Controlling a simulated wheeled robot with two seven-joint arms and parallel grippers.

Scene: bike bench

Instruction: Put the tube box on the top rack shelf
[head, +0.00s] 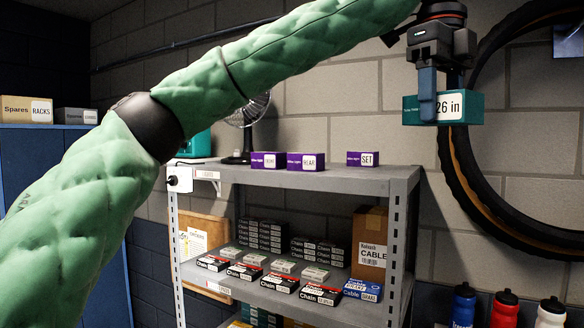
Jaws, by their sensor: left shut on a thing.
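My left gripper (427,97) is shut on the teal tube box (467,106), whose white label reads "26 in". It holds the box in the air to the right of the rack and higher than the rack's top shelf (330,178). The gripper fingers cover part of the box's front. The top shelf carries purple boxes (306,161) marked front, rear and set, and the right part of its surface is bare. My right gripper is not in view.
A fan (247,112) and a teal case (195,144) stand at the shelf's left. Chain boxes (285,282) and a cable box (369,243) fill the shelf below. A tire (455,185) hangs on the wall behind the held box. Bottles (505,308) stand at lower right.

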